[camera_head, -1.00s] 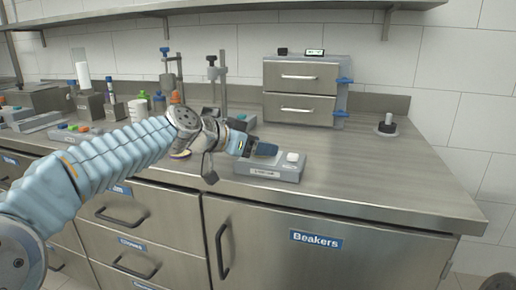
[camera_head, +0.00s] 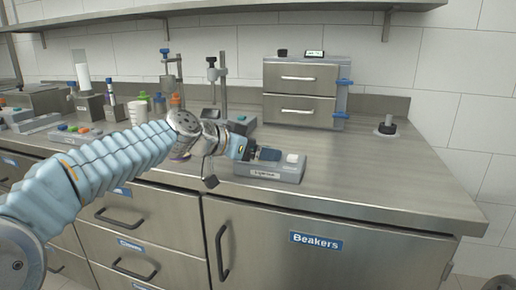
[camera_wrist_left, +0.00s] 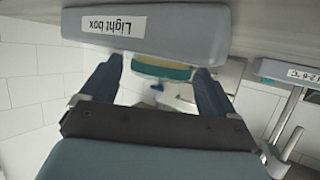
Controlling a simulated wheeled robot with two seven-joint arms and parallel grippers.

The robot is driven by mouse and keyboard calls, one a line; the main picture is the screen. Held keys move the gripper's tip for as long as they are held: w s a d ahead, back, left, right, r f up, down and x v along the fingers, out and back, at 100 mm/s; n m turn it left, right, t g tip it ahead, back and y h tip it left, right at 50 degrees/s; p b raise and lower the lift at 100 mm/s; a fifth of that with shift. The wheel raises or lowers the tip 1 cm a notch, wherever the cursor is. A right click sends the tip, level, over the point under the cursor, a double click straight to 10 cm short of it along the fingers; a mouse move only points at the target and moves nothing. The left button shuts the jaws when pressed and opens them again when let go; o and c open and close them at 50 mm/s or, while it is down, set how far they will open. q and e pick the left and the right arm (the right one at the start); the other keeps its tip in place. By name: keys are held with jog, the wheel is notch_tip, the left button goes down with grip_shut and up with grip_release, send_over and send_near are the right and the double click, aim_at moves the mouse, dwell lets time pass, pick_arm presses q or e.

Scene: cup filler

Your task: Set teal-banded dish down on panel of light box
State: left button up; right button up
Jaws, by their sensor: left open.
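The light box (camera_head: 262,170) is a grey box on the counter with a label on its front. In the left wrist view the box (camera_wrist_left: 145,30) is upside down, its label along the top. The teal-banded dish (camera_wrist_left: 160,70) shows between my left fingers, with a cream body and teal band. It appears to be at the panel; its contact there is not clear. My left gripper (camera_head: 267,154) is over the light box in the head view, where I cannot make out the dish. Its fingers (camera_wrist_left: 158,80) are apart on either side of the dish. My right gripper is not in view.
A white knob (camera_head: 292,158) is on the box's right end. A steel drawer unit (camera_head: 300,92) stands behind. Clamp stands (camera_head: 222,85) and bottles are at the back left. A small black-topped item (camera_head: 386,125) is at the right. The counter right of the box is clear.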

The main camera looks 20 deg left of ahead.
pick_arm(q)
jog(key=b+v, duration=0.2)
jog(key=v, duration=1)
jog(key=shift+r, duration=0.15)
dwell(1.5)
